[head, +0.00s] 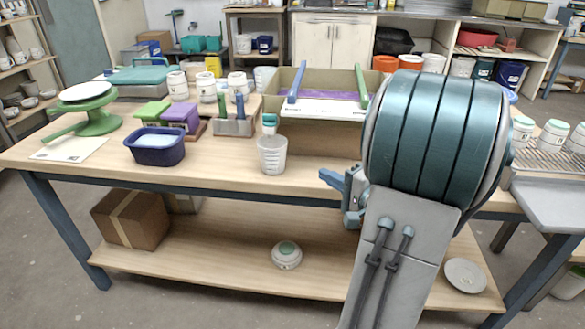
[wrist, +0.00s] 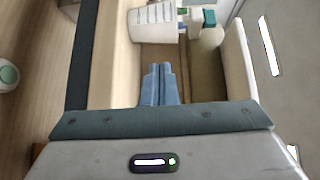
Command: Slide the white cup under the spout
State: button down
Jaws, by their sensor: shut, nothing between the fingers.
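The white cup (head: 272,155), translucent with measuring marks, stands upright at the table's front edge in the head view. It shows sideways at the top of the wrist view (wrist: 152,17). The teal and white spout (head: 269,121) is just above its rim; it is also at the top of the wrist view (wrist: 198,18). I cannot tell whether the cup is exactly centred under it. My gripper (head: 328,177) is right of the cup and apart from it. In the wrist view its blue fingers (wrist: 159,70) are shut and empty. My arm hides part of the table.
A large tan bin (head: 300,135) with a white sheet and blue and green handles stands behind the cup. A blue tub (head: 157,152) is to the left. The table front between the tub and cup is clear. A round white jar (head: 286,257) is on the lower shelf.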

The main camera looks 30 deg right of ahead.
aim_at(273, 156)
jog(key=shift+m+t+h, duration=0.5)
jog(key=shift+h, duration=0.3)
jog(key=w, duration=0.5)
jog(key=w+d, duration=0.1)
jog(key=w, duration=0.2)
jog(key=shift+w+f, duration=0.3)
jog(key=shift+w, duration=0.05)
jog(key=w+a, duration=0.2)
jog(key=shift+w+a, duration=0.2)
jog(key=shift+a, duration=0.1)
jog(key=shift+w+a, duration=0.3)
jog(key=shift+a, duration=0.1)
jog(key=shift+f+b, duration=0.1)
jog(key=shift+b, duration=0.45)
